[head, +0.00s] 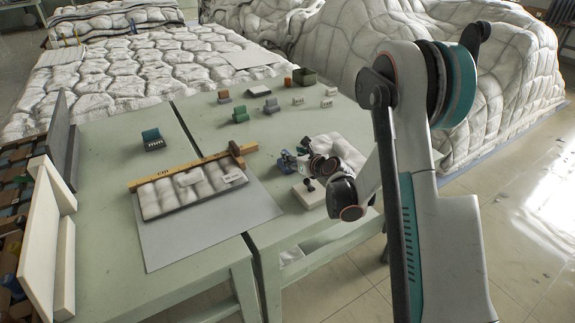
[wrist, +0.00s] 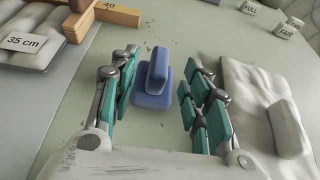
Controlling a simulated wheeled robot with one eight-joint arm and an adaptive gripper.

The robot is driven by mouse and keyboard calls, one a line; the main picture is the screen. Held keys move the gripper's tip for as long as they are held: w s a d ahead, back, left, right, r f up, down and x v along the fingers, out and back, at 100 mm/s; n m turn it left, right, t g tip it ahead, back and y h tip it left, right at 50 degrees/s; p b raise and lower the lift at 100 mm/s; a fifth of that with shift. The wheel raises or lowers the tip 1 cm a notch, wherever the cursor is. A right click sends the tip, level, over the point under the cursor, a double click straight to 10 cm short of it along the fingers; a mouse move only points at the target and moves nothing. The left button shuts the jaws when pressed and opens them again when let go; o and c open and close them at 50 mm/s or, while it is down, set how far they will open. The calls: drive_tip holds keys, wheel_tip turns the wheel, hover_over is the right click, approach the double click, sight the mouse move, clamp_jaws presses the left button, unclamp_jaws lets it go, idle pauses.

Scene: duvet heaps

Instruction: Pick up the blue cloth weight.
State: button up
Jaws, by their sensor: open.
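The blue cloth weight (wrist: 153,84) is a blue block with a wide base and a narrower raised upper part. It rests on the pale green table between my gripper's fingers in the wrist view. In the head view my gripper (head: 310,163) is low over the right table, and a bit of the blue weight (head: 286,158) shows at its left side. My gripper (wrist: 161,66) is open, with teal-padded fingers left and right of the weight. A gap shows on both sides, and nothing is held.
A pale padded sample with a white block (wrist: 287,130) lies close to the right fingers. A wooden ruler tool (head: 192,166) and a quilted strip (head: 185,190) lie left. Several small weights, including a green one (head: 240,114), and cards stand farther back. Upright white boards (head: 45,240) stand far left.

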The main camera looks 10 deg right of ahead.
drive_tip(key=b+x, duration=0.1)
drive_tip(key=x, duration=0.4)
drive_tip(key=shift+w+f+b, duration=0.15)
drive_tip(key=shift+w+b, duration=0.05)
drive_tip(key=shift+b, duration=0.2)
clamp_jaws()
